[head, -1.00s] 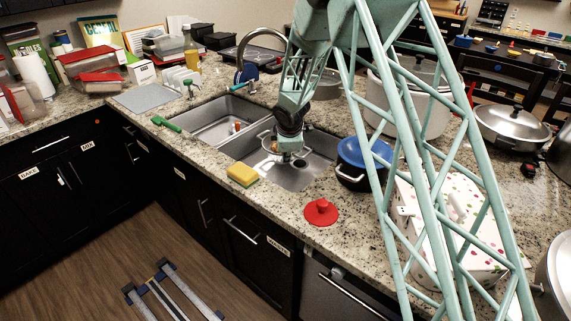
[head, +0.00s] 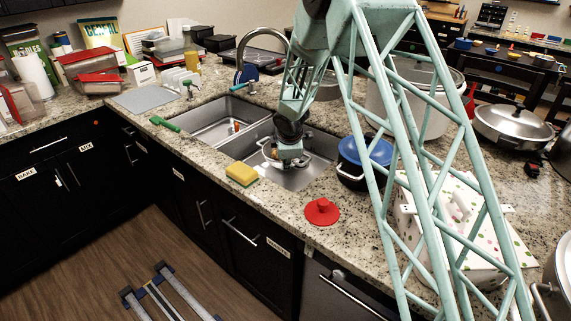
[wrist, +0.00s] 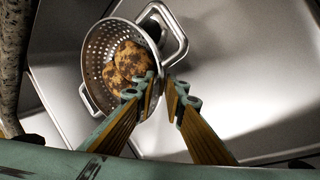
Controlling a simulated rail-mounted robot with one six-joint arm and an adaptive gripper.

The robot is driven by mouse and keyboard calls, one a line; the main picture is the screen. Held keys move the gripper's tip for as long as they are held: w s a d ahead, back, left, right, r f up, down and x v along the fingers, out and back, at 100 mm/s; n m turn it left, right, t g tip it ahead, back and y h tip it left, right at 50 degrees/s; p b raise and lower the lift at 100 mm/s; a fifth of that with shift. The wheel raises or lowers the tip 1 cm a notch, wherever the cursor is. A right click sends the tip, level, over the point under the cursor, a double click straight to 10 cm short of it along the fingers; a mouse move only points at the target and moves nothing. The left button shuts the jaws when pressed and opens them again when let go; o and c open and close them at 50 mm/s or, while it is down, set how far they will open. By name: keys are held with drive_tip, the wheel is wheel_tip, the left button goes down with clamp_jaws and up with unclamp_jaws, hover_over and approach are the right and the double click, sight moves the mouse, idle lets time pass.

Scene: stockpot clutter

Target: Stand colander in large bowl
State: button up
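The colander (wrist: 97,52) is a perforated metal bowl with loop handles, standing in the sink; brown, dark-spotted lumps (wrist: 130,62) lie inside it. In the head view the colander (head: 266,150) is partly hidden by my gripper (head: 290,160), which is low in the right basin. In the wrist view my gripper (wrist: 166,84) has its fingertips a little apart, beside the colander's right rim and below one handle. Whether the rim lies between the fingers I cannot tell. A metal vessel (head: 328,86) behind the sink, partly covered by my arm, may be the large bowl.
A faucet (head: 240,62) arches behind the sink. A blue-lidded pot (head: 362,152) stands right of the basin. A yellow sponge (head: 241,175) and a red lid-like piece (head: 322,211) lie on the front counter. A lidded pan (head: 512,125) stands far right. The left basin (head: 215,122) is mostly free.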

drive_tip(key=o, duration=0.3)
drive_tip(key=shift+o, duration=0.2)
drive_tip(key=shift+r, duration=0.15)
drive_tip(key=a+p+v, duration=0.1)
drive_tip(key=p+v, duration=0.2)
drive_tip(key=v, duration=0.8)
drive_tip(key=shift+s+d+r, duration=0.2)
drive_tip(key=shift+d+r, duration=0.1)
drive_tip(key=shift+d, duration=0.2)
idle(0.5)
